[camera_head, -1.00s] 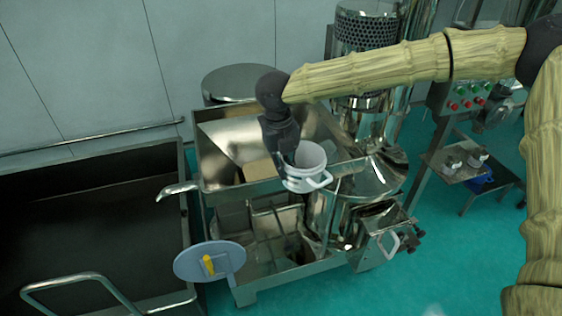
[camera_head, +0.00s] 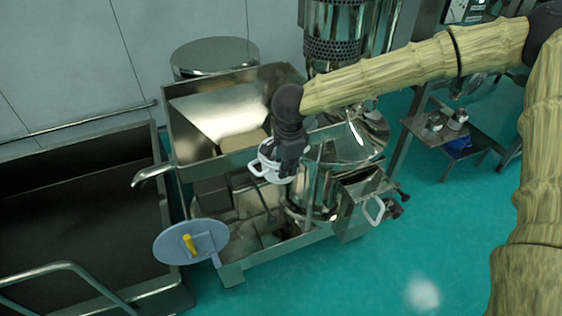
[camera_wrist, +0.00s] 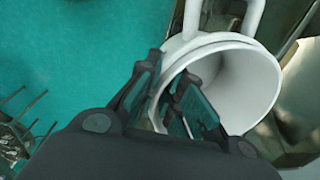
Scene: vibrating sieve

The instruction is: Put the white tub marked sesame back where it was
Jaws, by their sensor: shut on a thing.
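The white tub (camera_head: 268,168) hangs from my gripper (camera_head: 281,165) in front of the steel hopper in the head view. My gripper is shut on the tub. In the wrist view, one finger of my gripper (camera_wrist: 168,95) lies outside the rim and the other inside, so the tub wall (camera_wrist: 255,90) is pinched between them. The tub's mouth faces the wrist camera, and a white handle shows at the top. What I can see of the tub's inside looks empty. No sesame marking can be read in these frames.
The steel sieve machine and its hopper (camera_head: 215,160) stand just behind and below the tub. A dark open bin (camera_head: 70,170) is at left, with a round grey disc (camera_head: 170,243) in front. A small side table (camera_head: 488,142) with small metal containers stands at right. Green floor is clear at lower right.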

